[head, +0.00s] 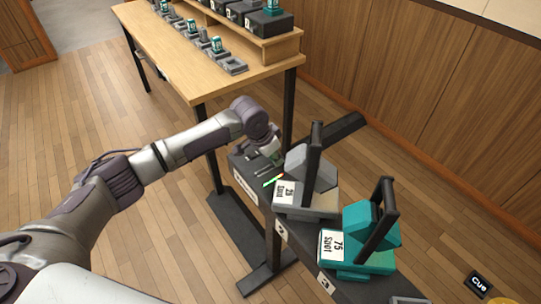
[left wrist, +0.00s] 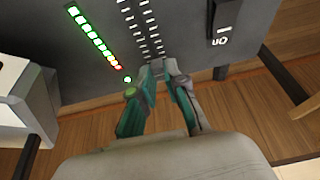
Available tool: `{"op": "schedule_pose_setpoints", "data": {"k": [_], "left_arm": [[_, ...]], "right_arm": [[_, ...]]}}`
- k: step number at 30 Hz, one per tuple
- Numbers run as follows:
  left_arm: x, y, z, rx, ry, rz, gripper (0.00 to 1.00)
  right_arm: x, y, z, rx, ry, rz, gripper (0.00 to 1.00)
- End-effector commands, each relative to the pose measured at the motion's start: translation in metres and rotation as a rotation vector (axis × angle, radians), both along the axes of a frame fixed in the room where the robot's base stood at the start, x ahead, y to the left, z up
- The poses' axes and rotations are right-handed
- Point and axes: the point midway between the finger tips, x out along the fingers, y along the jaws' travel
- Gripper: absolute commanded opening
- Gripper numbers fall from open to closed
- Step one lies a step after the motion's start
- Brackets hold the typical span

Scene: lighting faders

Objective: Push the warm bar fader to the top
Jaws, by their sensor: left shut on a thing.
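The fader panel (left wrist: 110,40) is grey in the left wrist view, with a lit bar of green lights (left wrist: 92,37) turning orange and red at one end. Two columns of tick marks (left wrist: 146,30) run beside the bar. My left gripper (left wrist: 160,70) is shut at the near end of these marks, on what looks like the warm bar fader; its fingers mostly hide the knob. In the head view my left gripper (head: 271,153) is over the far end of the dark narrow console (head: 245,168). My right gripper is out of view.
A grey lamp-like unit (head: 296,197) and a teal one (head: 350,248), both with dark upright handles, stand on the console nearer me. A wooden table (head: 180,62) with several small items stands behind. Open wooden floor lies left.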

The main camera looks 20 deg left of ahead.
Motion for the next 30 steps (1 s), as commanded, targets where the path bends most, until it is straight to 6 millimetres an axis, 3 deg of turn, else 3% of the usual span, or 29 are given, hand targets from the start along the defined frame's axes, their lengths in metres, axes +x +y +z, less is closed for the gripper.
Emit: {"op": "schedule_pose_setpoints", "data": {"k": [7,8,12,23,30], "left_arm": [[0.003,-0.004,0.003,-0.011,-0.014,-0.002,0.0],[0.003,-0.004,0.003,-0.01,-0.015,-0.002,0.16],[0.003,-0.003,0.003,-0.01,-0.013,-0.002,0.39],[0.001,-0.001,0.006,-0.007,-0.008,-0.001,0.39],[-0.01,0.008,0.044,-0.009,-0.013,-0.003,0.39]], "right_arm": [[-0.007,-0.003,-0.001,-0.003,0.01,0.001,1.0],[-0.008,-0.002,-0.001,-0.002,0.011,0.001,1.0],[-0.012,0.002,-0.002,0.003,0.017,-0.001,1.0],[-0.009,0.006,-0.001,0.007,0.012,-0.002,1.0],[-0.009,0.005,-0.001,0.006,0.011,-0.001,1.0]]}}
